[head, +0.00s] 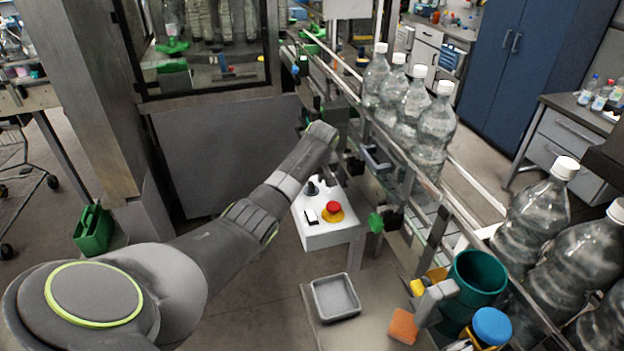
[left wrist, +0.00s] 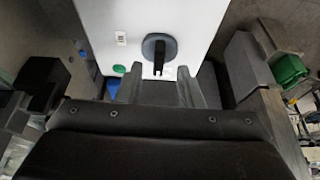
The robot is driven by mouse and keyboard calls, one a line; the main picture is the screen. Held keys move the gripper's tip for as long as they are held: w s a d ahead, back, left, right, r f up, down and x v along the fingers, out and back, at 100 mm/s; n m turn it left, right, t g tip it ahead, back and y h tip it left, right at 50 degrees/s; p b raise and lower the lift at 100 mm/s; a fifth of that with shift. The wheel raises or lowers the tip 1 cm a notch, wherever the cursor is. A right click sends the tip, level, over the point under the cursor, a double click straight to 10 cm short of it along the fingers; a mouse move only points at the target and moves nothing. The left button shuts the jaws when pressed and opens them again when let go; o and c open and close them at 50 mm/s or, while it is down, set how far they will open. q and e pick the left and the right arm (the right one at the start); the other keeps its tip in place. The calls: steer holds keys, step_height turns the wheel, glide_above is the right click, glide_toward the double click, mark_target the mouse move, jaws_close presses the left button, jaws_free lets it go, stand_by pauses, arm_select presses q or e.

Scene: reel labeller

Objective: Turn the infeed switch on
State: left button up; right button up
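In the left wrist view, a white panel (left wrist: 200,22) carries a black rotary switch (left wrist: 160,47). The switch's narrow handle stands along the picture's vertical. My left gripper (left wrist: 160,76) is open, with its two grey fingers apart just below the switch. The handle's lower end lines up with the gap between them; contact cannot be told. In the head view, my left arm (head: 255,212) reaches to the machine, and its fingers cannot be made out there. A white control box (head: 325,236) below it has a black knob (head: 312,188).
The control box also has a red button (head: 333,208) and a rocker switch (head: 311,216). A green lamp or button (left wrist: 119,69) is on the panel. Bottles (head: 436,130) line the conveyor at right. A grey tray (head: 335,298) and teal cup (head: 476,284) are in front.

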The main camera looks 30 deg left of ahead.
arm_select(q)
steer(key=shift+x, duration=1.3)
jaws_close()
